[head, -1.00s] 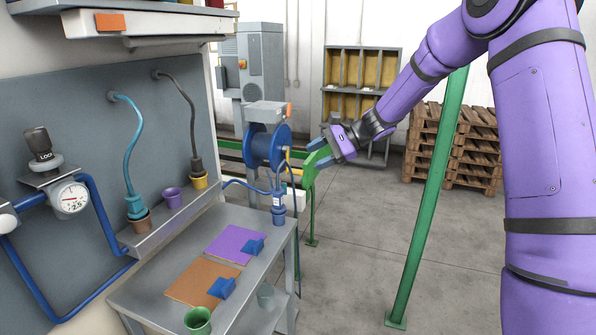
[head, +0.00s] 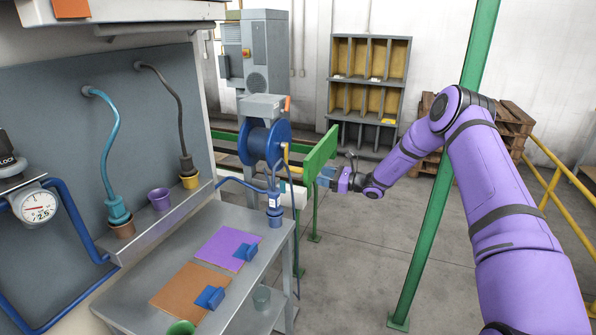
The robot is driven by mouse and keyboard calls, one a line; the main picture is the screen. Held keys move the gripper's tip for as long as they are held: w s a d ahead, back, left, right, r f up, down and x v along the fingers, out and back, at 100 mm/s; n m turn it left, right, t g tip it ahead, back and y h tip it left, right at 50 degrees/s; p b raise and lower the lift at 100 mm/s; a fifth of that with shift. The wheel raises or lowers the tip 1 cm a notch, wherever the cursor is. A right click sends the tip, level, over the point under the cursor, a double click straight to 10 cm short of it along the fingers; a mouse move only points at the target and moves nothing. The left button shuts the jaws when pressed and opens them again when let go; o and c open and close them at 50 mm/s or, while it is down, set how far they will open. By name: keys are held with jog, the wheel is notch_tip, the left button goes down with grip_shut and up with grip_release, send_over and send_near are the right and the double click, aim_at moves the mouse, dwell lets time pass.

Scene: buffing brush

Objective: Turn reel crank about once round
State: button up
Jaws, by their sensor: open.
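The blue reel (head: 265,143) stands behind the workbench, below a grey box (head: 264,107) with an orange tab on its right side. A small yellow-orange part (head: 286,152), apparently the crank handle, shows at the reel's right side. It is too small to make out its turn angle clearly. My gripper (head: 324,177) is at the end of my purple arm, to the right of the reel and a little lower in the picture. It is open and empty, with a visible gap to the reel. Its fingertips are small and hard to make out.
A green panel (head: 321,152) on a post stands close to my gripper. The grey workbench (head: 255,262) carries a purple mat (head: 222,245) and a brown mat (head: 180,292). Open floor lies right of the bench.

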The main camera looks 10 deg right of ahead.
aim_at(287, 169)
jog(key=x, duration=1)
jog(key=shift+a, duration=0.15)
jog(key=shift+c, duration=0.5)
grip_shut()
